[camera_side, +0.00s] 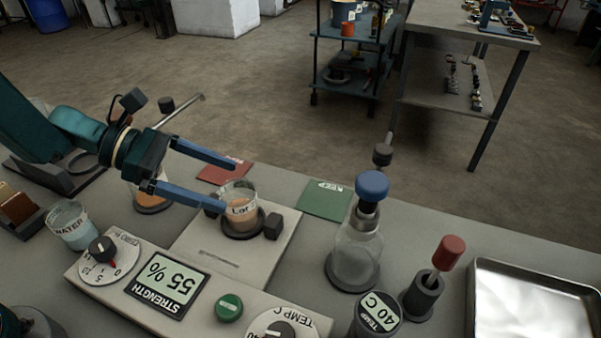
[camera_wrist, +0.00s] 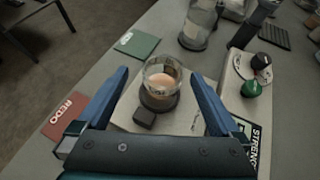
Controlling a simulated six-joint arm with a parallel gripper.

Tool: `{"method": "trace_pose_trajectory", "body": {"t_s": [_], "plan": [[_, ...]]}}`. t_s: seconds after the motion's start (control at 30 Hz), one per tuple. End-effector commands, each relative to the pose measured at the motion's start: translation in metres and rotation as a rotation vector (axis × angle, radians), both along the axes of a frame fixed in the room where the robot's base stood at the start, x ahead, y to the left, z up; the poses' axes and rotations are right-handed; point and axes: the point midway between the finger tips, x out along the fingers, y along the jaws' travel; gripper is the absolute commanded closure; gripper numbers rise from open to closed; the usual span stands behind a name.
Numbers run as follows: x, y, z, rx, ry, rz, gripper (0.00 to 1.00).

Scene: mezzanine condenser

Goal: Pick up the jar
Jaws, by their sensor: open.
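The jar (camera_side: 239,207) is a clear glass vessel with orange-tan contents and a white label. It stands upright on a dark round base on the beige device's plate. It also shows in the wrist view (camera_wrist: 161,80), between and ahead of the two fingers. My gripper (camera_side: 228,182) is open, its blue fingers reaching toward the jar from the left. In the wrist view the gripper (camera_wrist: 160,82) has wide space between its fingers, with the jar near their tips. I cannot tell whether either finger touches the glass.
Dark blocks (camera_side: 273,226) flank the jar's base. A blue-capped flask (camera_side: 355,255) stands to the right, beside a red-handled tool (camera_side: 446,254) and metal tray (camera_side: 530,305). A water beaker (camera_side: 72,226) is at left. Red (camera_side: 222,169) and green (camera_side: 325,200) cards lie behind.

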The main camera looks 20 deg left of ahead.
Motion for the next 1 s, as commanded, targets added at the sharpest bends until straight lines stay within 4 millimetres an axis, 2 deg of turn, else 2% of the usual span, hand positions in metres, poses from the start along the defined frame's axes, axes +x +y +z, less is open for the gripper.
{"method": "trace_pose_trajectory", "body": {"t_s": [0.33,0.63,0.93,0.97,1.0], "plan": [[0.007,-0.024,-0.014,0.000,0.003,-0.004,0.00],[0.016,-0.056,-0.032,0.002,0.001,-0.005,0.00],[0.019,-0.060,-0.034,0.002,0.000,-0.001,0.00],[0.019,-0.060,-0.034,0.002,0.000,-0.001,0.04],[0.019,-0.060,-0.034,0.002,0.000,-0.001,0.19]]}}
